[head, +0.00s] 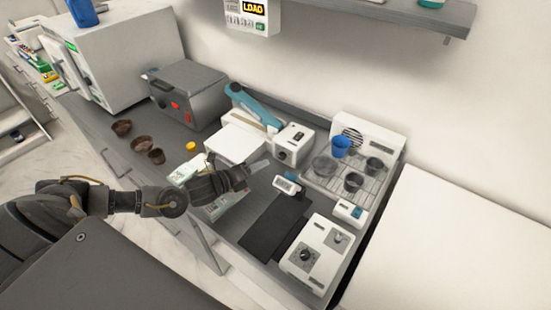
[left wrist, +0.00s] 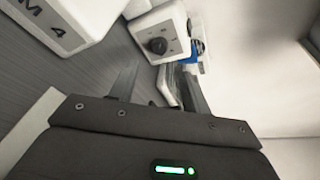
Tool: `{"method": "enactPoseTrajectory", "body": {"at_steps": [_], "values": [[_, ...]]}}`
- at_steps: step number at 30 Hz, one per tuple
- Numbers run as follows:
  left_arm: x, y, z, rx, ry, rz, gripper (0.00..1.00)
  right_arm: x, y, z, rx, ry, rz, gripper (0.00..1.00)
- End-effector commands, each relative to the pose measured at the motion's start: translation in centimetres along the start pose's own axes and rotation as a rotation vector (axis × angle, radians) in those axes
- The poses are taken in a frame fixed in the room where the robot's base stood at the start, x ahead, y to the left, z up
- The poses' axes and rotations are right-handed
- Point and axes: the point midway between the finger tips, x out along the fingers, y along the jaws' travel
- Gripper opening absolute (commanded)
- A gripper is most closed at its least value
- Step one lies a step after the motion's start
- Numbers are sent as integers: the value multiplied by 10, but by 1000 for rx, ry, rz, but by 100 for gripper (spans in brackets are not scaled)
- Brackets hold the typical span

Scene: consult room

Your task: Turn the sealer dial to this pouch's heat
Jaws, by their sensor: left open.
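The sealer (head: 235,143) is a white unit with a raised teal arm (head: 256,103) at the back of the counter. Its control box has a dark round dial (head: 282,155). In the left wrist view the dial (left wrist: 157,45) faces me, just beyond the fingers; its setting is too small to read. My left gripper (head: 258,167) is open and empty, in front of the control box and apart from the dial. Its fingers show in the left wrist view (left wrist: 160,85). A pale pouch-like item (head: 187,169) lies left of the gripper, partly hidden by my arm. My right gripper is out of view.
A second white unit with a dial (head: 306,256) stands at the front right by a dark mat (head: 272,228). A rack (head: 338,183) with cups is at the right. Brown bowls (head: 142,144) are at the left. A wall display (head: 252,8) reads LOAD.

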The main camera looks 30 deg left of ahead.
Motion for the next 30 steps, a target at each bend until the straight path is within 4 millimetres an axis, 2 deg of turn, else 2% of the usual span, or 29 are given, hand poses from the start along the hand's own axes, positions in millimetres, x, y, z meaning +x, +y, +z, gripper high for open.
{"method": "enactPoseTrajectory", "body": {"at_steps": [6,13,18,26,30], "values": [[42,-3,3,-2,-4,0,48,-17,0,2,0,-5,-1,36],[74,-1,2,-2,-3,1,48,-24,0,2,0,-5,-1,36],[83,0,1,-1,-2,1,48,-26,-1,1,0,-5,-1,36],[84,0,1,-1,-2,1,48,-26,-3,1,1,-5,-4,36],[84,0,1,-1,-2,1,31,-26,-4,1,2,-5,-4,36]]}}
